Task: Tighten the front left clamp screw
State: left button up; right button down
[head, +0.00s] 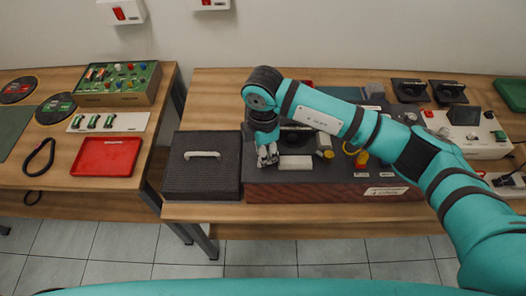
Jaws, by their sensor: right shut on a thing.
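My right arm comes in from the right, and its gripper (267,158) points down at the front left corner of a dark-topped unit with a reddish-brown front (310,189). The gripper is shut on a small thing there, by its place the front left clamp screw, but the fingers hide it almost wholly. A pale block (296,162) lies just right of the fingers. A small yellowish knob (328,154) shows further right. My arm hides part of the unit's top and back. My left gripper is not in view.
A dark case with a pale handle (203,172) stands close left of the gripper. A red tray (106,157) and a green panel box (117,84) are on the left table. A white control box (466,136) stands at right. A gap separates the tables.

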jog(key=shift+r+m, duration=0.1)
jog(key=shift+m, duration=0.5)
jog(key=c, duration=1.1)
grip_release()
notch_tip(320, 180, up, 12)
jog(key=shift+f, duration=0.1)
